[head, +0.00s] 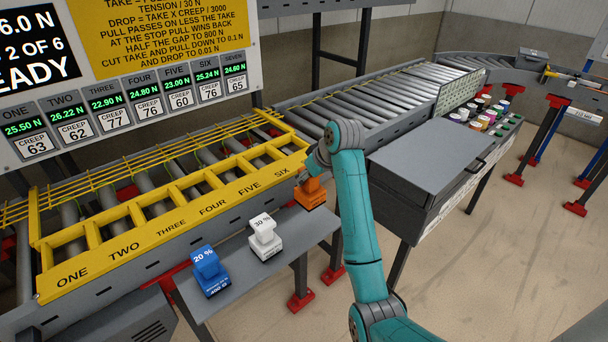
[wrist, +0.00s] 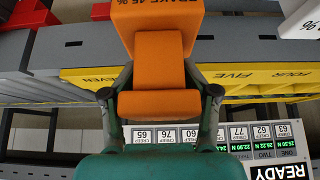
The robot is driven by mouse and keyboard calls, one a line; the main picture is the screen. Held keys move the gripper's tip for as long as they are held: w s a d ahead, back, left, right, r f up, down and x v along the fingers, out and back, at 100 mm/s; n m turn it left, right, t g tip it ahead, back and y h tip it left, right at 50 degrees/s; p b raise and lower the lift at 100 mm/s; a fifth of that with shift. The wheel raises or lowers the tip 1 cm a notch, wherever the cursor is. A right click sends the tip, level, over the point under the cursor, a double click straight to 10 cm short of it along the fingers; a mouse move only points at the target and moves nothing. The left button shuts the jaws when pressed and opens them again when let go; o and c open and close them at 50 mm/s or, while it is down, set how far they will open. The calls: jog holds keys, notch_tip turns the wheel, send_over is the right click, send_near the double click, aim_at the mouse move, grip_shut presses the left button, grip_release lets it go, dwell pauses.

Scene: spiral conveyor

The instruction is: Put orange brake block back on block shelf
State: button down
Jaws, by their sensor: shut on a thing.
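The orange brake block (head: 311,195) is at the right end of the grey block shelf (head: 292,236) in the head view. In the wrist view the orange block (wrist: 158,58) fills the middle, with "BRAKE 45 %" printed on its base. My gripper (wrist: 160,92) is shut on the block's upper part, one finger on each side. In the head view my arm comes in from the right, partly hiding the grip. I cannot tell whether the block's base touches the shelf. A white 30 % block (head: 264,238) and a blue 20 % block (head: 209,271) stand on the shelf to the left.
The yellow numbered frame (head: 180,216) over the conveyor rollers runs right behind the shelf. A grey cabinet (head: 425,165) stands right of my arm, with several coloured spools (head: 483,115) beyond it. The readout board (head: 130,80) hangs at the back left.

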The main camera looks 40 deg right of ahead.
jog(key=shift+r, duration=0.15)
jog(key=shift+f, duration=3.8)
jog(key=shift+f, duration=0.65)
jog(key=shift+c, duration=1.2)
grip_release()
jog(key=shift+s+f, duration=0.1)
jog(key=shift+f, duration=0.05)
jog(key=v, duration=1.2)
